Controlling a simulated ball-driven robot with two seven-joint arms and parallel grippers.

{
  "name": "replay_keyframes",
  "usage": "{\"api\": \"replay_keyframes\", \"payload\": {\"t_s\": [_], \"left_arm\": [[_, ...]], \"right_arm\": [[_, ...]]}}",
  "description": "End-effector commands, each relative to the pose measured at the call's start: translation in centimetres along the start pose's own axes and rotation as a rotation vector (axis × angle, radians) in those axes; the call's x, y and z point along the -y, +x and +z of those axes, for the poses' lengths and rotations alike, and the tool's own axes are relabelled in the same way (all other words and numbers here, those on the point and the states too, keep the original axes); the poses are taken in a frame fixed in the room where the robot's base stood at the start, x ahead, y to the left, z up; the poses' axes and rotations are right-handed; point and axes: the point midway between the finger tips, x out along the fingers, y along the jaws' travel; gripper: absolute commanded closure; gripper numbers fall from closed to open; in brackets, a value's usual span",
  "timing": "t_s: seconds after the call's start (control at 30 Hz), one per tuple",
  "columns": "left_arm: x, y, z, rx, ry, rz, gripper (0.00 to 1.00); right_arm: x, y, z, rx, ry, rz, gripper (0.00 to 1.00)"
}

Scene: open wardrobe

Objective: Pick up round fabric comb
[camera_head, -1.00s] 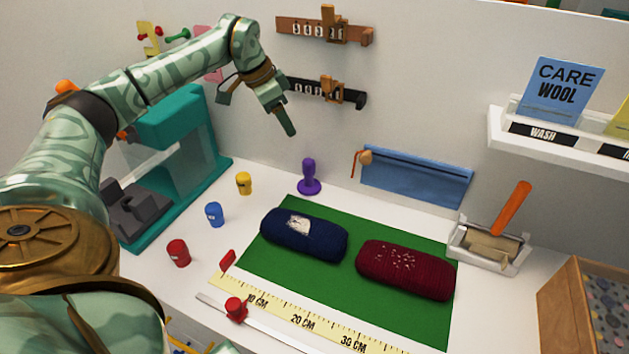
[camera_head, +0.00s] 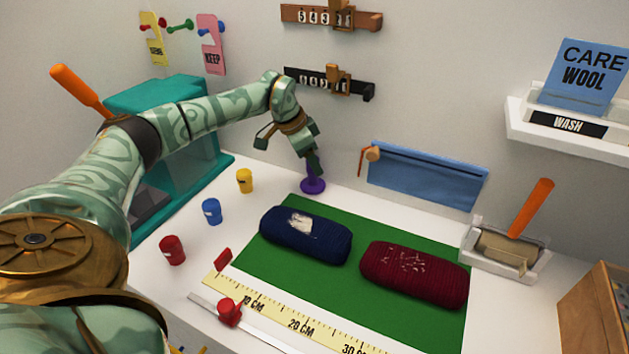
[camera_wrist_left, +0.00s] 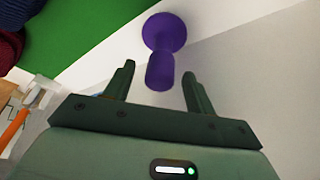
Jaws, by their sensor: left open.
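A purple piece with a round, flared base and an upright handle, which looks like the round fabric comb (camera_head: 313,186), stands on the white top near the wall. Part of its handle is hidden behind my gripper in the head view. My left gripper (camera_head: 289,156) is open and empty, pointing down just above and beside it. In the left wrist view the purple comb (camera_wrist_left: 166,34) is ahead of the jaws, its handle end (camera_wrist_left: 160,72) lying between the fingertips of the left gripper (camera_wrist_left: 159,71), with no clear contact. My right gripper is out of view.
Yellow (camera_head: 244,181), blue (camera_head: 212,212) and red (camera_head: 172,250) pots stand left of the green mat (camera_head: 357,319). Navy (camera_head: 305,235) and dark red (camera_head: 414,274) wool rolls lie on it. A teal machine (camera_head: 168,94) stands left; a blue pouch (camera_head: 428,176) hangs behind.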

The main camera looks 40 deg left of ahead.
Motion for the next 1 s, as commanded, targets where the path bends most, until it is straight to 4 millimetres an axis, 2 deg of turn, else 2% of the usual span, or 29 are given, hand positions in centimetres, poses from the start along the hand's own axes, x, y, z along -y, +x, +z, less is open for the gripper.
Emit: {"api": "replay_keyframes", "payload": {"t_s": [0.13,0.33,0.6,0.73,0.93,1.0], "left_arm": [[0.0,-0.2,-0.1,-0.002,0.0,-0.001,0.45],[0.0,-0.2,-0.1,-0.001,0.0,-0.001,1.0],[0.0,-0.3,-0.1,-0.002,0.0,-0.001,1.0],[0.0,-1.0,-0.4,-0.004,0.0,-0.002,1.0],[-0.1,-4.0,-1.6,-0.007,0.002,-0.003,1.0],[-1.1,-5.3,-1.4,-0.005,0.004,-0.003,1.0]], "right_arm": [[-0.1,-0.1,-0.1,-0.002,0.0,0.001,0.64],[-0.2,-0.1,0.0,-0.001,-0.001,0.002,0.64],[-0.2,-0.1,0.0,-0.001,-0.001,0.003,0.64],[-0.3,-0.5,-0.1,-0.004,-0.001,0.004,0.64],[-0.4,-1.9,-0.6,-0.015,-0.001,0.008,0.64],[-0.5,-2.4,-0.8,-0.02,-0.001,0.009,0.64]]}}
